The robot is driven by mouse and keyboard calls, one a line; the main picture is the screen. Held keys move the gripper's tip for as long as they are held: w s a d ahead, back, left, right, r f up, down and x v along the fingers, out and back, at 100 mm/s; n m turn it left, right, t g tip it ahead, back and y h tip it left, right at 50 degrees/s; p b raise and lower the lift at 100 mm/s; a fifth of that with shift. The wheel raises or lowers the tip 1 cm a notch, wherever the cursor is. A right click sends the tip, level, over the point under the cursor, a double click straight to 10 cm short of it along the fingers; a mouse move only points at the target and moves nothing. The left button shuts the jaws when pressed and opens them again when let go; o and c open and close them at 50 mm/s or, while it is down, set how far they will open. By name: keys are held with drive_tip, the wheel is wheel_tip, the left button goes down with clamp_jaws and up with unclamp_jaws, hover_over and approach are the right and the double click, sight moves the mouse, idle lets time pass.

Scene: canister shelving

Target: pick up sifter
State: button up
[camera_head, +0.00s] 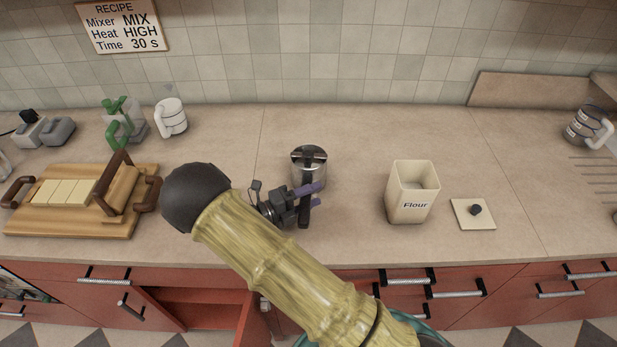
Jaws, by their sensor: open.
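The sifter (309,167) is a round metal cup with a dark rim and a bar across its top. It stands upright on the counter near the middle of the head view, and its dark handle (304,209) points toward the front edge. My gripper (316,195) is at the handle, with its purple fingers pointing right. The fingers are open, and the handle appears to lie between or just beside them. I cannot tell whether they touch it. My arm hides part of the counter to the left and in front.
A cream flour canister (410,194) stands open to the right, with its square lid (473,213) beside it. A wooden board (122,217) with pale blocks is at the left. The counter behind the sifter is clear.

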drive_tip(key=shift+c, duration=0.2)
clamp_jaws()
idle(0.3)
wheel_tip(320, 180, up, 10)
drive_tip(key=shift+r+b, duration=0.1)
drive_tip(key=shift+b, duration=0.45)
idle(0.5)
